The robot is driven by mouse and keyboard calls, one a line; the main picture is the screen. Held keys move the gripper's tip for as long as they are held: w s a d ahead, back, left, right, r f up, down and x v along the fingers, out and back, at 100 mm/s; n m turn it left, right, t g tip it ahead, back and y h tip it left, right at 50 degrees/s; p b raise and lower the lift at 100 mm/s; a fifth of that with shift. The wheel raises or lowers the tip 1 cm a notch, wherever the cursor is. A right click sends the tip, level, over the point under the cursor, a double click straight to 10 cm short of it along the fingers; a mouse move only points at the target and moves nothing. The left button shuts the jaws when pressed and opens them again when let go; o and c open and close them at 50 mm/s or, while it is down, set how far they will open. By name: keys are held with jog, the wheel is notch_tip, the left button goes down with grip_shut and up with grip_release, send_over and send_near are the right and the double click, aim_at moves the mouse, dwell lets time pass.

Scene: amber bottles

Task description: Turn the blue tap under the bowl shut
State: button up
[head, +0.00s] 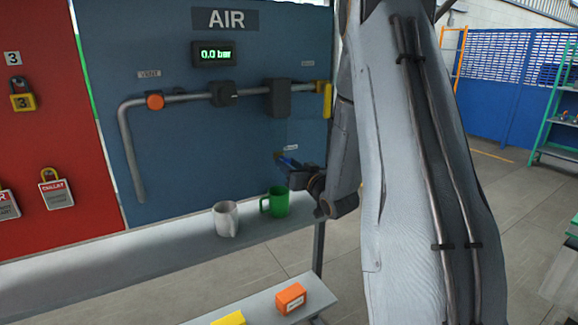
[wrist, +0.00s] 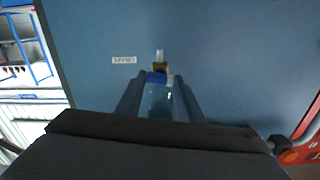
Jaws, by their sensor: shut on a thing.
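The blue tap (wrist: 157,78) shows in the wrist view between my gripper's fingertips, with a small brass fitting (wrist: 160,68) and a pale tip beyond it. The clear bluish bowl (wrist: 157,101) shows between the fingers, on the camera side of the tap. My gripper (wrist: 159,80) is shut on the tap, a finger on each side. In the head view my gripper (head: 284,159) is at the lower right of the blue panel, small and partly hidden by my arm. The tap's exact turn angle cannot be told.
The blue AIR panel (head: 180,65) carries a grey pipe (head: 185,98), an orange vent knob (head: 155,102) and a display (head: 214,54) reading 0.0 bar. A white mug (head: 225,218) and green mug (head: 277,201) stand on the shelf (head: 150,262) below. A red lockout panel (head: 45,120) is left.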

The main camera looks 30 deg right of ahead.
jog(key=m, duration=0.8)
jog(key=m+p, duration=0.1)
jog(key=m, duration=0.3)
jog(key=shift+r+m, duration=0.1)
jog(key=shift+m, duration=0.2)
jog(key=shift+m+p, duration=0.35)
jog(key=shift+m, duration=1.35)
jog(key=o, duration=1.1)
jog(key=shift+c, duration=0.2)
jog(key=shift+s, duration=0.1)
jog(key=s+b, duration=0.3)
jog(key=s, duration=0.4)
jog(key=shift+s+d, duration=0.2)
jog(key=shift+s, duration=0.1)
